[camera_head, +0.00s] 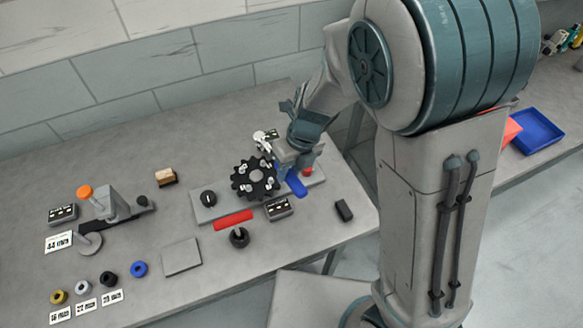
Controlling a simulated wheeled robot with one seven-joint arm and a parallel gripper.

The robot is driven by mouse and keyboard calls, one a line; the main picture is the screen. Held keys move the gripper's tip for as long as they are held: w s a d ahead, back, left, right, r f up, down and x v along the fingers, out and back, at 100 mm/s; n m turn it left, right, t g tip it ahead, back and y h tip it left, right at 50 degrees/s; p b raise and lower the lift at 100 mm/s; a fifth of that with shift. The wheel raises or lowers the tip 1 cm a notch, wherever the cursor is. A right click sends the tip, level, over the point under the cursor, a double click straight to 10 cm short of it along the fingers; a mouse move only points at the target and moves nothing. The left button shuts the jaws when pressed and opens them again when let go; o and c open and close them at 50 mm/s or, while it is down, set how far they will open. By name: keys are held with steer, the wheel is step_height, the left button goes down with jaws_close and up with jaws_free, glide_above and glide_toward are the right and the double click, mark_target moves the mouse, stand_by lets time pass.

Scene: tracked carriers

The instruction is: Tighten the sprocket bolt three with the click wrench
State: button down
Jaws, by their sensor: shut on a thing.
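The black toothed sprocket (244,187) lies on a grey plate on the bench, with several pale bolt heads around its hub. I cannot tell which bolt is number three. My gripper (281,168) is just right of the sprocket's upper right edge, above the plate. It is shut on what looks like the click wrench, whose blue handle (297,185) shows below the fingers. The wrench's head is hidden or too small to make out, so I cannot tell whether it sits on a bolt. A pale metal piece (263,141) shows just above the sprocket.
A black knob (208,198) and a red button (307,171) flank the sprocket on its plate. A red bar (233,220), a small display box (278,208) and a black knob (239,237) lie in front. A clamp-like fixture (115,205) and several coloured rings stand left. A blue tray (537,131) is far right.

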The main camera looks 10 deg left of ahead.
step_height(320, 180, down, 4)
steer(key=shift+d+b, duration=0.15)
steer(key=shift+b, duration=0.95)
steer(key=shift+w+d+f, duration=0.1)
steer(key=shift+w, duration=0.2)
steer(key=w+d+n+g+h+p, duration=0.2)
steer(key=w+d+n, duration=0.2)
steer(key=w+n, duration=0.7)
steer(key=shift+w+n, duration=0.3)
steer(key=shift+w, duration=0.4)
steer(key=shift+f+b, duration=0.7)
steer(key=shift+f, duration=0.8)
stand_by(1.4)
stand_by(0.6)
